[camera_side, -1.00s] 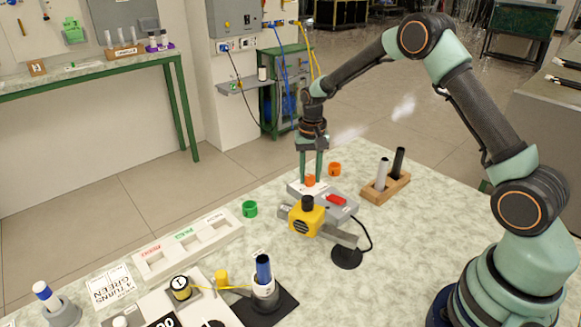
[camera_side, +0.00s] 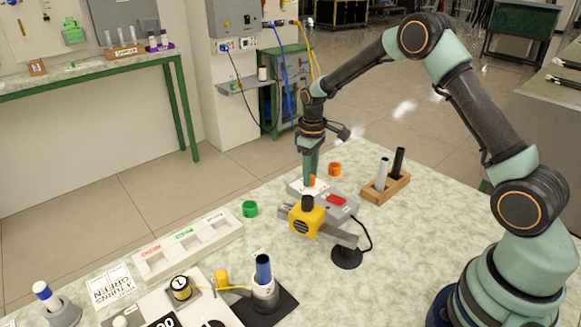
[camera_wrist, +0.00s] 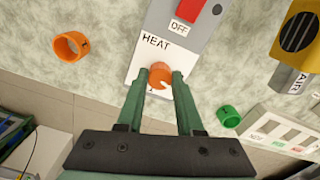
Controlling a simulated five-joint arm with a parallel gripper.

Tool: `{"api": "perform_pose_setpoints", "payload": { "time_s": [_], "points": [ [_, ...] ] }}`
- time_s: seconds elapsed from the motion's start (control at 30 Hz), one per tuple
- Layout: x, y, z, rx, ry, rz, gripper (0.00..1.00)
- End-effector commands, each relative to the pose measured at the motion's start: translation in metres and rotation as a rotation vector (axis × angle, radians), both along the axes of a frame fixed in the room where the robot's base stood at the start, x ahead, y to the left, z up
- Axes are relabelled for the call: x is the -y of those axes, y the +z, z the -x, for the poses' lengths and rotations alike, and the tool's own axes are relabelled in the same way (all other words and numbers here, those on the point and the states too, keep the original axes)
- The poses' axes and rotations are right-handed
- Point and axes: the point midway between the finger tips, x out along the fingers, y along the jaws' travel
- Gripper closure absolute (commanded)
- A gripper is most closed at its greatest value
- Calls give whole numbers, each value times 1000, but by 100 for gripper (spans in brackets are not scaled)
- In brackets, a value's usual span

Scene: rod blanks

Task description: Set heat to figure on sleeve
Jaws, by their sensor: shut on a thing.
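My gripper (camera_wrist: 162,88) points down with its two green fingers shut on the orange heat knob (camera_wrist: 160,72). The knob sits on a white plate marked HEAT (camera_wrist: 150,48), at the end of a grey control box. In the side view the fingers (camera_side: 311,182) partly hide the knob. An orange ring-shaped sleeve (camera_wrist: 67,47) lies left of the box in the wrist view, with a dark mark too small to read. A green sleeve (camera_wrist: 228,116) lies to the right. The scale around the knob is mostly hidden, so its setting cannot be read.
A red switch (camera_side: 337,200) is on the box, beside the yellow air blower (camera_side: 306,220). A wooden block (camera_side: 386,190) holds a white and a black rod. A labelled white tray (camera_side: 190,247) and a blue rod (camera_side: 263,269) on a stand are toward the front.

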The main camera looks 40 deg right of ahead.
Motion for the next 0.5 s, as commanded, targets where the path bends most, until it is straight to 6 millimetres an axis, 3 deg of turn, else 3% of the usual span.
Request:
{"api": "perform_pose_setpoints", "payload": {
  "time_s": [0.5],
  "points": [
    [0, 2, 0, 0, 288, 0, 100]
  ]
}}
